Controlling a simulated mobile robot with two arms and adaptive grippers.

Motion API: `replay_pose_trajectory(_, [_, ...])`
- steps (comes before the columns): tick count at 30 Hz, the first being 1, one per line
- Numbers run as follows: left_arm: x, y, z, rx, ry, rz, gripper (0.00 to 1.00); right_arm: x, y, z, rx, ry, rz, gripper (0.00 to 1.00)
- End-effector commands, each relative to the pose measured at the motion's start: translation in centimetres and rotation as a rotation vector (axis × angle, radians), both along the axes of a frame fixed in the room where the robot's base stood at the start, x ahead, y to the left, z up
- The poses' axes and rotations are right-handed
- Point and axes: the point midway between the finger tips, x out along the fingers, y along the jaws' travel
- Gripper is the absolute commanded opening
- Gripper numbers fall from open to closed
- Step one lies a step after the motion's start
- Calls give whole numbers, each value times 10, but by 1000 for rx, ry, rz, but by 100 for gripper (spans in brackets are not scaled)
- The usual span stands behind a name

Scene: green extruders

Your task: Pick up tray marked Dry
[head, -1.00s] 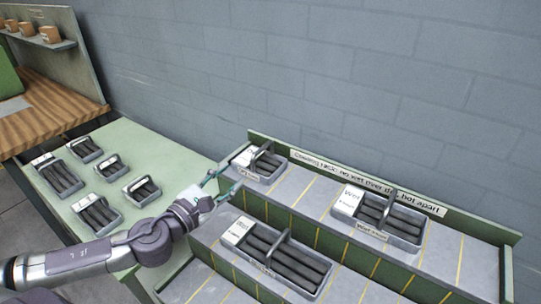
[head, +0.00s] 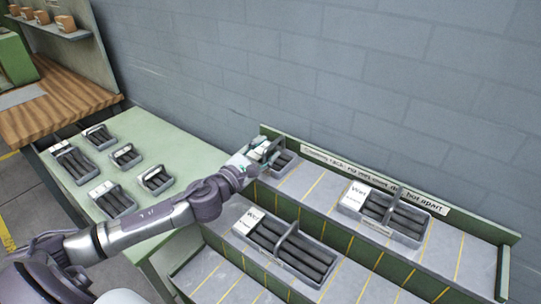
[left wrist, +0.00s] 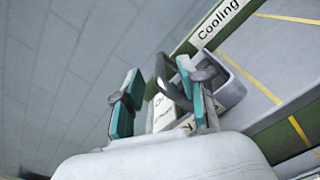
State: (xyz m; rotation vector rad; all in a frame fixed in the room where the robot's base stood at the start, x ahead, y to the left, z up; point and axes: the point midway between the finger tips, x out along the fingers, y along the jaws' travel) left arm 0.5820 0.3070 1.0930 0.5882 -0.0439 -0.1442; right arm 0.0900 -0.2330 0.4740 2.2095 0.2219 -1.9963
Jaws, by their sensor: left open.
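A small grey tray (head: 286,163) with dark rods and a handle stands at the back left end of the stepped cooling rack (head: 330,208). My left gripper (head: 257,151) is over its left part and hides its label in the head view. In the left wrist view, the open teal fingers of the left gripper (left wrist: 159,75) stand on either side of the tray's handle. The tray (left wrist: 232,88) shows behind them, with a white label whose partly covered lettering looks like "Dry". I cannot tell whether the fingers touch the handle. My right gripper is not in view.
A larger tray marked "Wet" (head: 407,222) stands on the rack's upper step, and another tray marked "Wet" (head: 285,252) on the lower step. Several rod trays rest on the green table (head: 165,143) at left. A grey wall (head: 330,70) rises behind.

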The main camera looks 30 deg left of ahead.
Motion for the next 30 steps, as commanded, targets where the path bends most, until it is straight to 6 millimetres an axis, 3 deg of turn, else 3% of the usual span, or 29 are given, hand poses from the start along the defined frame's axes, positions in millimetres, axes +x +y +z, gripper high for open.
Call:
replay_pose_trajectory(6, [31,-5,3,-3,-2,0,41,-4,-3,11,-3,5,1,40])
replay_pose_trajectory(15, [36,-6,1,0,0,-1,41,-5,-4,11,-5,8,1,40])
replay_pose_trajectory(23, [36,-6,1,0,0,-1,0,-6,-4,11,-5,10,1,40])
replay_pose_trajectory(30, [36,-6,1,-1,0,-1,0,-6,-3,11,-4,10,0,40])
